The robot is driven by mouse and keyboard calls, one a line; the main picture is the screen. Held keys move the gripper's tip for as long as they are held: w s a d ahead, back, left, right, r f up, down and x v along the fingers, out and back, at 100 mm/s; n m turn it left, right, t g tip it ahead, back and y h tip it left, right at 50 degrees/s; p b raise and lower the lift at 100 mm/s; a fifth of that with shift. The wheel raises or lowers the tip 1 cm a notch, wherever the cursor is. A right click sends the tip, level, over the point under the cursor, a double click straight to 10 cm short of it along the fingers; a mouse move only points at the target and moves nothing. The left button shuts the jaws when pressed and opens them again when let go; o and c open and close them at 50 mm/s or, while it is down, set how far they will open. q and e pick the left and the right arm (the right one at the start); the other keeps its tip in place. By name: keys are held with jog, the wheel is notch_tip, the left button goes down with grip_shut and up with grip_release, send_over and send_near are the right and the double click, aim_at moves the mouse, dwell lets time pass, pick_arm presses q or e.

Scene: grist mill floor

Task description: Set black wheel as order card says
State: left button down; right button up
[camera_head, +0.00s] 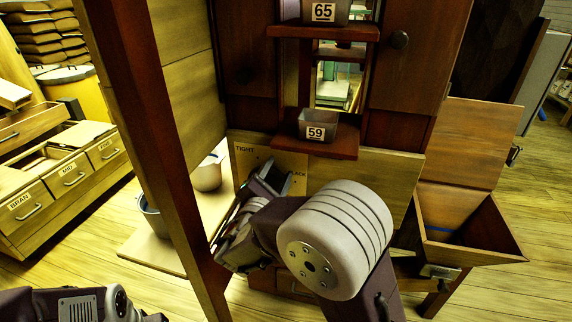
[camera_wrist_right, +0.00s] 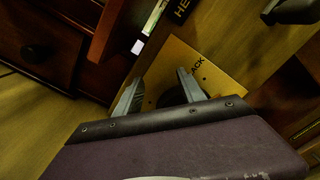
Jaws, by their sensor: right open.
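A yellow plate (camera_head: 250,160) lettered TIGHT at its left, with its right lettering partly covered, sits on the wooden front panel; it also shows in the right wrist view (camera_wrist_right: 158,68). The black wheel (camera_wrist_right: 172,97) shows as a dark rounded shape in front of this plate, its lower part hidden by my gripper body. My right gripper (camera_wrist_right: 158,90) is open, one finger on each side of the wheel; I cannot tell whether they touch it. In the head view this gripper (camera_head: 274,182) hides the wheel. I make out no order card.
Grey bins marked 59 (camera_head: 316,132) and 65 (camera_head: 323,12) stand on red-brown shelves above the plate. A dark red post (camera_head: 150,130) rises left of my right gripper. A wooden hopper (camera_head: 470,235) is at right. Labelled drawers (camera_head: 72,178) stand at far left.

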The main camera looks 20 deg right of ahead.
jog(key=shift+s+d+r, duration=0.75)
jog(key=shift+s+d, duration=0.15)
jog(key=shift+d, duration=0.05)
